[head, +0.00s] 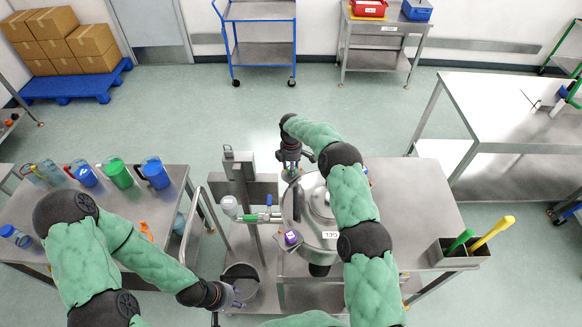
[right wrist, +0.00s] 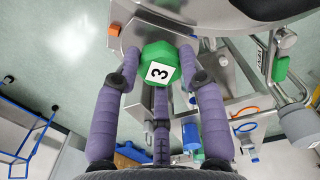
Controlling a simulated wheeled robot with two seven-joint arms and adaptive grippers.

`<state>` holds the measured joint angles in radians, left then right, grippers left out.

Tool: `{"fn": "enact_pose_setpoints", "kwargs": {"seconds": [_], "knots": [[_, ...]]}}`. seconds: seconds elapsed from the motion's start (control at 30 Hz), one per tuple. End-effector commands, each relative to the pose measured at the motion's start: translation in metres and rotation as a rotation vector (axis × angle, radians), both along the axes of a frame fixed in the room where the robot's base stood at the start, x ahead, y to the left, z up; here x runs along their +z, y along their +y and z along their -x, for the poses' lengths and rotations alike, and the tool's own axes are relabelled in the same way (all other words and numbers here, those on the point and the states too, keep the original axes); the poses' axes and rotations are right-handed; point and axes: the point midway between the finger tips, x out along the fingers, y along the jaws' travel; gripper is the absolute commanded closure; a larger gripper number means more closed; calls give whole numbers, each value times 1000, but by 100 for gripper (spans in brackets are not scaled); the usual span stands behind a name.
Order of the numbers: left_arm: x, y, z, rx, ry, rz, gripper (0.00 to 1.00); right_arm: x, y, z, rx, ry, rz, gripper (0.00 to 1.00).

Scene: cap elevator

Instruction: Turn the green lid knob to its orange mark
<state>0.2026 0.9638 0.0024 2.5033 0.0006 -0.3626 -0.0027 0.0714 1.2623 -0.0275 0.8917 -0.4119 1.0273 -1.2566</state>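The green lid knob (right wrist: 159,62) has a faceted shape and a white label with a 3. It sits at the edge of the steel lid in the right wrist view. An orange mark (right wrist: 114,30) lies on the lid to the upper left of the knob. My right gripper (right wrist: 160,70) has its purple fingers around the knob, with tips against its sides. In the head view my right gripper (head: 292,170) is at the far edge of the steel vessel (head: 322,235), and the knob is hidden there. My left gripper (head: 238,295) hangs low at the bottom centre, its fingers unclear.
A purple labelled knob (head: 291,238) is on the vessel's near side. A grey bucket (head: 241,278) is beside my left gripper. Blue and green jugs (head: 118,173) stand on the left table. The right table holds a caddy (head: 455,258) with green and yellow handles.

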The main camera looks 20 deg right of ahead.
Motion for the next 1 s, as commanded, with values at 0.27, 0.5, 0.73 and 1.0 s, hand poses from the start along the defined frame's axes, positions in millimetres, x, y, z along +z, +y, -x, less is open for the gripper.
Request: {"fn": "enact_pose_setpoints", "kwargs": {"seconds": [0.27,0.5,0.73,1.0], "knots": [[-7,0,0,0,0,0,60,-2,2,0,-27,1,-2,92],[-32,0,0,0,0,0,60,-5,2,0,-152,0,-2,92],[-61,0,0,0,0,0,60,-6,3,-1,-353,0,-3,92],[-85,0,0,0,0,0,60,-5,2,-1,-610,2,-4,92]]}}
